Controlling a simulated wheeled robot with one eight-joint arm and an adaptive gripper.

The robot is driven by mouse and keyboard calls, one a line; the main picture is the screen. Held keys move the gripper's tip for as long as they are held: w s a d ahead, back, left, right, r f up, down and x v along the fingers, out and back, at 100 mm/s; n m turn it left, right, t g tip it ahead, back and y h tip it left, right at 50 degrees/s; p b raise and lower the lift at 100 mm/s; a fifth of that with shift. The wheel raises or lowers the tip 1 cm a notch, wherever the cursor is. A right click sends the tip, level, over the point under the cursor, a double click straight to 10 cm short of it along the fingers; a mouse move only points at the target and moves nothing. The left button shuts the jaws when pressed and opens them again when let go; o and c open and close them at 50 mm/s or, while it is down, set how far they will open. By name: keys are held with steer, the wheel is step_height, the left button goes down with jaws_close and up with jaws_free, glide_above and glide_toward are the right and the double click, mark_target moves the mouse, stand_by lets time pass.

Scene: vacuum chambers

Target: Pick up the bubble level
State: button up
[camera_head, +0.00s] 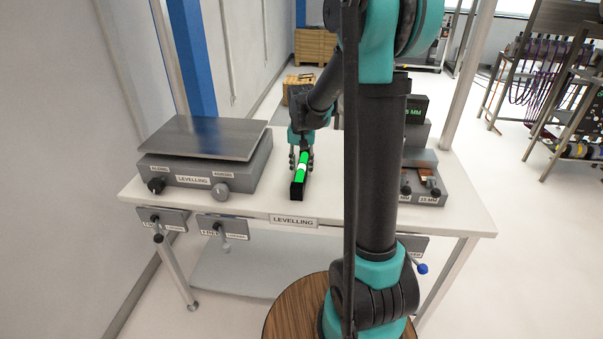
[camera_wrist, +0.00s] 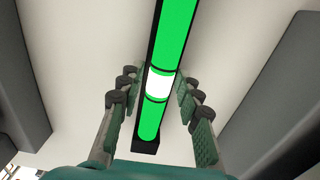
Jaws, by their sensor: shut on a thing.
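The bubble level (camera_head: 300,177) is a long black bar with a bright green tube and a white bubble near its middle. In the head view it is at or just above the white table, right of the levelling platform; I cannot tell whether it touches the table. In the wrist view the level (camera_wrist: 149,121) runs from the bottom centre up to the top edge. My gripper (camera_head: 301,158) is at the level from above.
The levelling platform (camera_head: 190,182) with a metal plate (camera_head: 205,137) stands on the left of the white table (camera_head: 255,208). A grey stepped block unit (camera_head: 424,180) stands on the right, partly behind my arm. Table around the level is clear.

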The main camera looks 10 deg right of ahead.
jaws_close()
steer(key=shift+r, duration=0.1)
